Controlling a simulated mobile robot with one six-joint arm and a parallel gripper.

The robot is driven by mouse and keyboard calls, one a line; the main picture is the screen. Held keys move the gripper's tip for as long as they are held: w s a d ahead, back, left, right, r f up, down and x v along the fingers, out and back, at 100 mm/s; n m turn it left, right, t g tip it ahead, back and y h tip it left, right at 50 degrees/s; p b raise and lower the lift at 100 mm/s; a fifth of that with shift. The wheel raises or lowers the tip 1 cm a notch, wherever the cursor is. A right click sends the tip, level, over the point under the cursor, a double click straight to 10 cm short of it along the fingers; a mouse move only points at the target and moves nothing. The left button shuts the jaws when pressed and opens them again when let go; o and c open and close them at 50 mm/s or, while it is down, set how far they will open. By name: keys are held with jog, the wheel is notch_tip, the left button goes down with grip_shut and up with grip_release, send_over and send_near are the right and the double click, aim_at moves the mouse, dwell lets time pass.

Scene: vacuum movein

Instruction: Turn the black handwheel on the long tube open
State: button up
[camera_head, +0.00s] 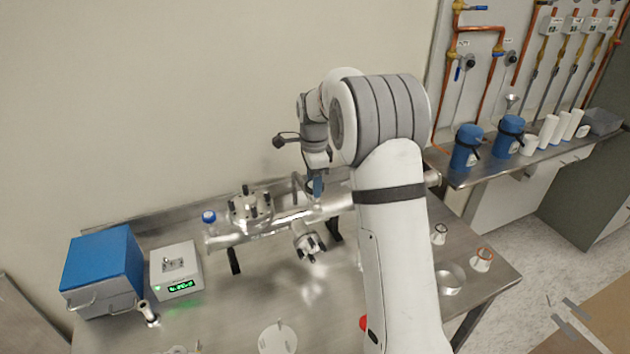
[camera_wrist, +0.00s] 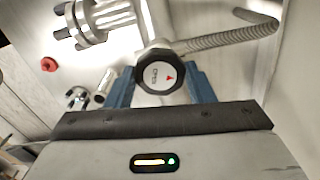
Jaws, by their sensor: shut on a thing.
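The long tube (camera_head: 280,222) is a shiny metal vacuum tube lying across the steel bench in the head view. My gripper (camera_head: 318,186) points down at the tube in the head view. In the wrist view its blue fingers stand on either side of the handwheel and are shut on it. The handwheel is hidden behind the gripper in the head view. My arm hides the right part of the tube.
A corrugated metal hose (camera_wrist: 230,38) runs beside the handwheel. A flanged port (camera_head: 310,246) juts from the tube's front, and another flange (camera_head: 250,207) stands on top. A blue-topped box (camera_head: 103,262) and a gauge with a green display (camera_head: 176,270) stand at left.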

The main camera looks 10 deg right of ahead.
jog(key=n, duration=0.5)
jog(key=shift+w+r+n, duration=0.1)
jog(key=shift+n, duration=0.2)
jog(key=n, duration=1)
jog(key=shift+r+n, duration=0.1)
jog(key=shift+n, duration=0.3)
jog(key=n, duration=1.4)
jog(key=shift+w, duration=0.1)
jog(key=n, duration=0.5)
jog(key=shift+n, duration=2.2)
